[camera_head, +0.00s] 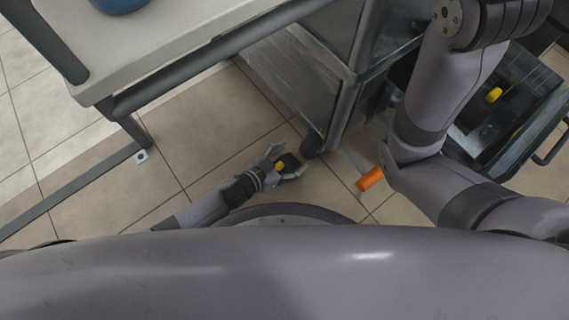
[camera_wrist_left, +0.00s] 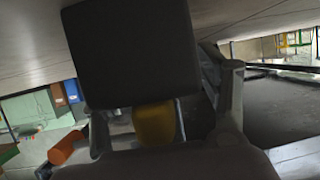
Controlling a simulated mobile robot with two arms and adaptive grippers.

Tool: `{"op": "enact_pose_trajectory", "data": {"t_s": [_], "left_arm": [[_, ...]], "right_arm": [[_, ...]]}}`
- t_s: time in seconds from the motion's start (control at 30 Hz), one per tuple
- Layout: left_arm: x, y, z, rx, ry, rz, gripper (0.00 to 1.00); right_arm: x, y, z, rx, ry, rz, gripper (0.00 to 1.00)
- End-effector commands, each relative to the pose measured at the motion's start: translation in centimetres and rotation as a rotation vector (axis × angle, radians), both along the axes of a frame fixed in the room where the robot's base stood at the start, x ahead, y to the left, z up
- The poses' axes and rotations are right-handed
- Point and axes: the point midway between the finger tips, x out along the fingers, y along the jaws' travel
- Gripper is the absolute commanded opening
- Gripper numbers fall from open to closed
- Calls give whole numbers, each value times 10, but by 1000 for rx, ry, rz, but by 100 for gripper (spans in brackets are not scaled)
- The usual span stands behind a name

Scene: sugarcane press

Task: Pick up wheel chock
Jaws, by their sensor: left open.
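My right gripper is not in view; only my right arm shows, at the right.
A grey cart (camera_head: 345,70) stands just beyond the chock. A light table (camera_head: 165,50) with a dark frame is at upper left. An orange cylinder (camera_head: 370,180) is right of the chock. A dark bin (camera_head: 525,100) with a yellow item (camera_head: 494,95) is at right. Tiled floor is clear at left.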

Motion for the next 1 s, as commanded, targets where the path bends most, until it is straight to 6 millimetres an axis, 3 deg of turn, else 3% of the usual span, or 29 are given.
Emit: {"op": "enact_pose_trajectory", "data": {"t_s": [0.27, 1.0], "left_arm": [[0, -1, 0, 0, 0, 0, 68], [0, -1, -1, -1, 1, -1, 19]], "right_arm": [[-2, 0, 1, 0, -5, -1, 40], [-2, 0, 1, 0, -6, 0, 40]]}}
